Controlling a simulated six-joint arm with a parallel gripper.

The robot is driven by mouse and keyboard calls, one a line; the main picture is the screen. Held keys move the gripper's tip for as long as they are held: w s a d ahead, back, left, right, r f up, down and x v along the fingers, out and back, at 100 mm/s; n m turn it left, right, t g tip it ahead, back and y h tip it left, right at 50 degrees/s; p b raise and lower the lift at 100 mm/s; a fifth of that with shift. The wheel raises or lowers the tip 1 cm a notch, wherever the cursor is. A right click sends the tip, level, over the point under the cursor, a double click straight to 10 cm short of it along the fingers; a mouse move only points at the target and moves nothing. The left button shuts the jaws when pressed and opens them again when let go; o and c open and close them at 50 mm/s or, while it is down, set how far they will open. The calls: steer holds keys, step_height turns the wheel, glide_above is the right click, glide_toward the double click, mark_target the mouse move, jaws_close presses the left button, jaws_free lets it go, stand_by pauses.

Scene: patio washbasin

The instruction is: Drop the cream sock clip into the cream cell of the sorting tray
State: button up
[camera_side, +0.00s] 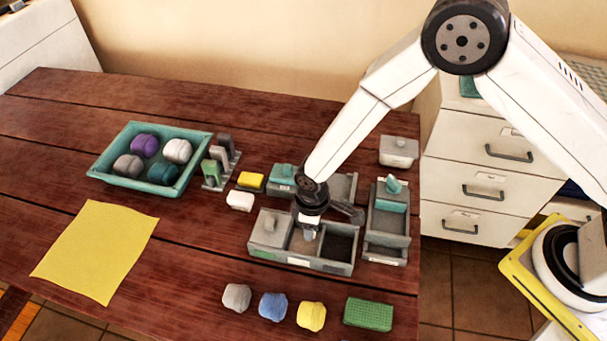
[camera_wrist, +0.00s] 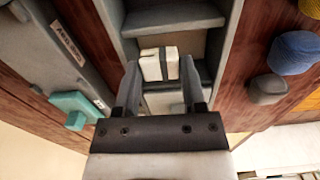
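The cream sock clip (camera_wrist: 158,65), a small block with a dark band, sits between the fingertips of my gripper (camera_wrist: 160,75) in the wrist view. Both fingers lie against its sides. In the side view my gripper (camera_side: 310,226) points down over the middle cell of the front grey sorting tray (camera_side: 300,262). The clip shows there as a small pale patch (camera_side: 308,236) under the fingers. A pale label (camera_side: 299,261) marks the front of this cell. The left cell is covered by a grey lid and the right cell is open and dark. The cell's floor is mostly hidden.
Grey boxes with teal items (camera_side: 391,195) stand right and behind. Grey, blue and yellow bundles (camera_side: 311,316) and a green block (camera_side: 368,314) lie in front. A teal tray (camera_side: 110,178) of bundles and a yellow cloth (camera_side: 97,250) are left.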

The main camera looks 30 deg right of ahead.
steer(key=o, duration=0.4)
steer(key=shift+r, duration=0.1)
steer(key=shift+r, duration=3.85)
steer(key=shift+w+d+r, duration=0.1)
steer(key=shift+d+r, duration=0.15)
steer(key=shift+d, duration=0.1)
steer(key=s+d+r+m+t, duration=0.1)
steer(key=s+d+r+m, duration=0.2)
steer(key=d, duration=0.4)
steer(key=s+d+r+m, duration=0.3)
steer(key=d+r, duration=0.2)
steer(key=d, duration=0.2)
steer(key=s+d+r+m+t, duration=0.1)
steer(key=s+d+r+m, duration=0.1)
steer(key=d, duration=0.6)
steer(key=shift+s+r+m+t, duration=0.3)
steer(key=shift+s+r+m, duration=0.1)
steer(key=shift+s+r, duration=0.5)
